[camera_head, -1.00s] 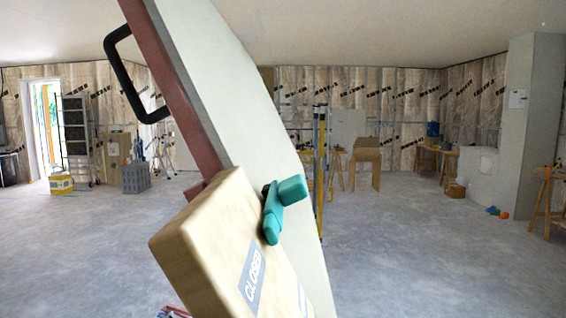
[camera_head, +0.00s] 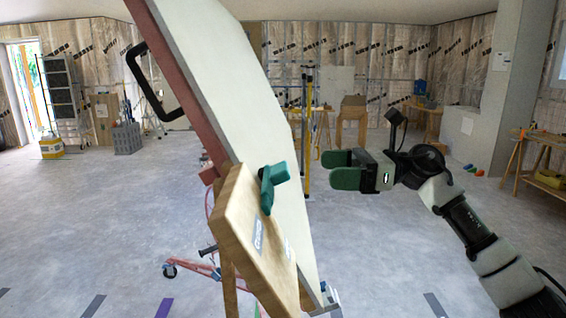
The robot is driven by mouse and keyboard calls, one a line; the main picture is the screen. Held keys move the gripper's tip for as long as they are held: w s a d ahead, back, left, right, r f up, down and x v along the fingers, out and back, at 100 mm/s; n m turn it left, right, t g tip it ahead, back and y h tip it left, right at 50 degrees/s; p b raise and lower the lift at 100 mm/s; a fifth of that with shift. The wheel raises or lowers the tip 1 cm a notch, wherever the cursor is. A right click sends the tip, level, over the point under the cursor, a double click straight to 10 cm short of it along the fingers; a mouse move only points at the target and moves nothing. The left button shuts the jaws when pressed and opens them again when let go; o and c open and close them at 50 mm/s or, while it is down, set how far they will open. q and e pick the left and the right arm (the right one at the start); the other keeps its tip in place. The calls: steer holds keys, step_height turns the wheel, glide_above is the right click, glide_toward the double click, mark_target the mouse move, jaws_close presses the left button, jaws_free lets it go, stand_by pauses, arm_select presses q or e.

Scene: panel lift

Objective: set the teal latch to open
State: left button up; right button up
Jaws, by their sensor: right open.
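The teal latch (camera_head: 270,187) is on the upper part of a wooden block (camera_head: 235,215), beside the tilted pale panel (camera_head: 225,95). Its handle slants, with the wider end up and to the right. A label on the block below the latch is too small and angled to read now. My right gripper (camera_head: 338,169) comes in from the right with green fingertips pointing left toward the latch. It is open and empty, with a clear gap between it and the latch. My left gripper does not show.
A black handle (camera_head: 146,88) sits on the red frame at the panel's left. A red wheeled stand (camera_head: 200,268) is below. Workbenches (camera_head: 540,160) stand at the right and back. The grey floor between is mostly clear.

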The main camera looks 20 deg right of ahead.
mark_target(289, 168)
steer(key=p+x, duration=0.1)
steer(key=x, duration=0.2)
steer(key=shift+w+a+r, duration=0.15)
steer(key=shift+w+a, duration=0.1)
steer(key=p+x, duration=0.1)
steer(key=x, duration=0.1)
steer(key=p+x, duration=0.1)
steer(key=x, duration=0.1)
steer(key=shift+s+a, duration=0.2)
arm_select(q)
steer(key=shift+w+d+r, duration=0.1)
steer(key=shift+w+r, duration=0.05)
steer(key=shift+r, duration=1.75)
arm_select(e)
steer(key=shift+w+a, duration=0.3)
steer(key=shift+a, duration=0.3)
steer(key=shift+c, duration=0.4)
steer(key=c, duration=1.2)
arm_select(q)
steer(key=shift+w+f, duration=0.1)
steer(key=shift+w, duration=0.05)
